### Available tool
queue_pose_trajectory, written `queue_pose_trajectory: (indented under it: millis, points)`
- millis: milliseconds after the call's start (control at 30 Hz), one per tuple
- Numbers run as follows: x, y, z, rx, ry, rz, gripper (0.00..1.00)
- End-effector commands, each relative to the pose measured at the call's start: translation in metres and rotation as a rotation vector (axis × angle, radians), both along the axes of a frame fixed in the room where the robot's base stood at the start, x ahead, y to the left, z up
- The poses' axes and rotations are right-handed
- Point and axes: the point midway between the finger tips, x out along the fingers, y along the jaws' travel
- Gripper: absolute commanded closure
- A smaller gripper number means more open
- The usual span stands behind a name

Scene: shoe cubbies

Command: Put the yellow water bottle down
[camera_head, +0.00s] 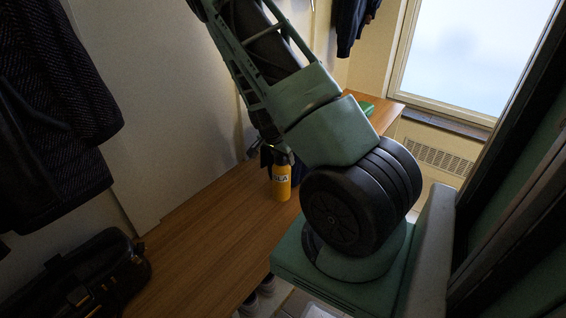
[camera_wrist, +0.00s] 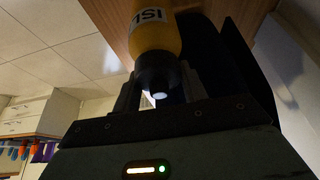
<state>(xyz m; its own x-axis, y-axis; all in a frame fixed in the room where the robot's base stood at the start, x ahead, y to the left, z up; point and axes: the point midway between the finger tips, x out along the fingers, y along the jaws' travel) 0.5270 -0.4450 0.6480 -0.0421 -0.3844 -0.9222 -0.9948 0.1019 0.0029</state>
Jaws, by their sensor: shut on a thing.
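The yellow water bottle (camera_head: 281,184) is upright at the wooden bench top (camera_head: 215,222), below the end of my arm in the head view. It has a white label with dark letters and a black cap. My gripper (camera_head: 279,156) is shut on the bottle near its dark cap. In the wrist view the bottle (camera_wrist: 153,28) stands between the fingers of my gripper (camera_wrist: 157,88), with its base toward the wood. Whether its base touches the bench cannot be told.
A dark blue item (camera_head: 295,172) is close behind the bottle. A black bag (camera_head: 92,272) lies at the near left of the bench. A green thing (camera_head: 366,108) is at the far end. Dark coats (camera_head: 55,110) hang at left. The bench between bag and bottle is clear.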

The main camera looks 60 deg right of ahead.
Motion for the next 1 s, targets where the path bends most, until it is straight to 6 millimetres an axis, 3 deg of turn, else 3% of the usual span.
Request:
queue_pose_trajectory:
  millis: [100,467,500,567,867,1000]
  points:
    - [0.000,0.000,-0.017,0.000,0.000,0.000,1.00]
    - [0.001,0.000,-0.021,-0.001,-0.002,0.001,1.00]
    - [0.000,0.000,-0.021,0.000,-0.001,0.001,0.55]
    - [0.000,0.000,-0.021,0.000,-0.001,0.001,0.38]
    - [0.000,0.000,-0.019,0.000,-0.001,0.001,0.36]
    - [0.001,0.003,-0.009,-0.001,-0.001,0.003,0.36]
